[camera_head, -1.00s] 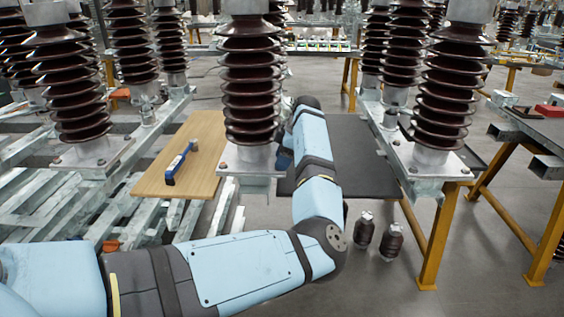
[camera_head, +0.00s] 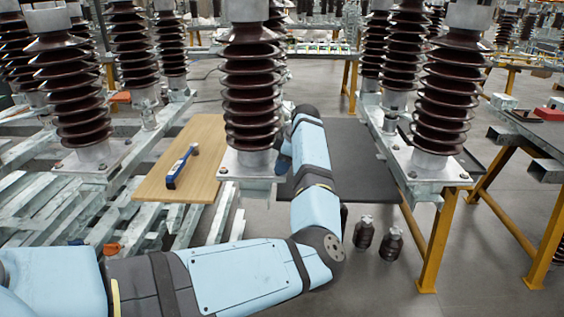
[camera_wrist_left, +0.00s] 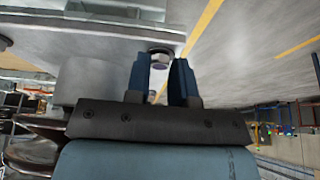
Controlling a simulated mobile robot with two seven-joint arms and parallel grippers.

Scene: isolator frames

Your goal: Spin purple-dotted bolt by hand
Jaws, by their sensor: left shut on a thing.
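In the left wrist view a metal bolt (camera_wrist_left: 160,57) with a hex head sits at the edge of a grey metal plate (camera_wrist_left: 90,32). The two blue fingers of my left gripper (camera_wrist_left: 161,66) stand on either side of it, shut on it. No purple dot can be made out. In the head view my left arm reaches to the central brown ribbed insulator (camera_head: 250,90), and its gripper is beside the right side of the insulator's base plate (camera_head: 232,164), mostly hidden by the arm. My right gripper is out of view.
A wooden board (camera_head: 205,150) with a blue-handled tool (camera_head: 182,166) lies left of the central insulator. A dark mat (camera_head: 355,155) lies to the right. More insulators stand on both sides. Two small dark objects (camera_head: 364,232) stand on the floor below.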

